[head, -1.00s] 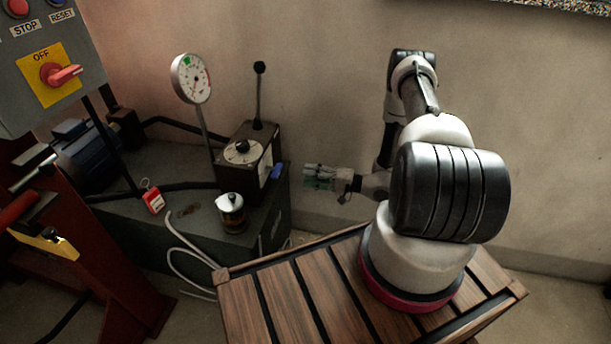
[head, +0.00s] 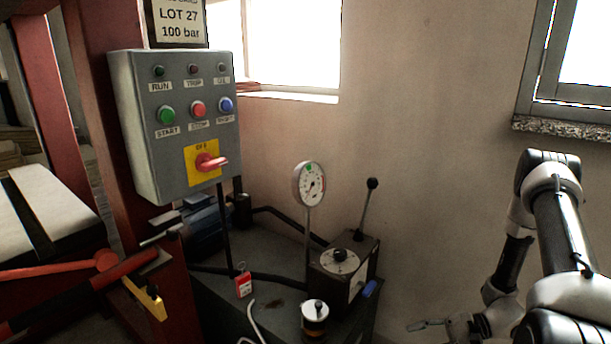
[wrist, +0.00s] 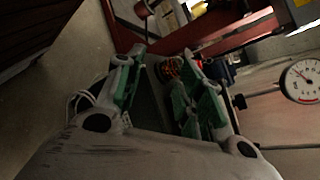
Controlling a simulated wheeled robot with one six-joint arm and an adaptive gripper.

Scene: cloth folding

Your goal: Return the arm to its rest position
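My arm (head: 563,235) stands at the right of the head view, bent, with its upper link raised and its wrist low. My gripper (head: 418,326) is at the bottom of that view, right of the black lever box (head: 345,268) and apart from it. In the wrist view my gripper (wrist: 163,58) shows two fingers with green pads spread apart, with nothing between them. The arm's base is out of the head view.
A grey tank (head: 270,309) carries a dial gauge (head: 311,184), a small jar (head: 315,318) and a red tag (head: 243,283). A control panel (head: 150,150) hangs on a red frame at the left. The plain wall (head: 440,130) behind is clear.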

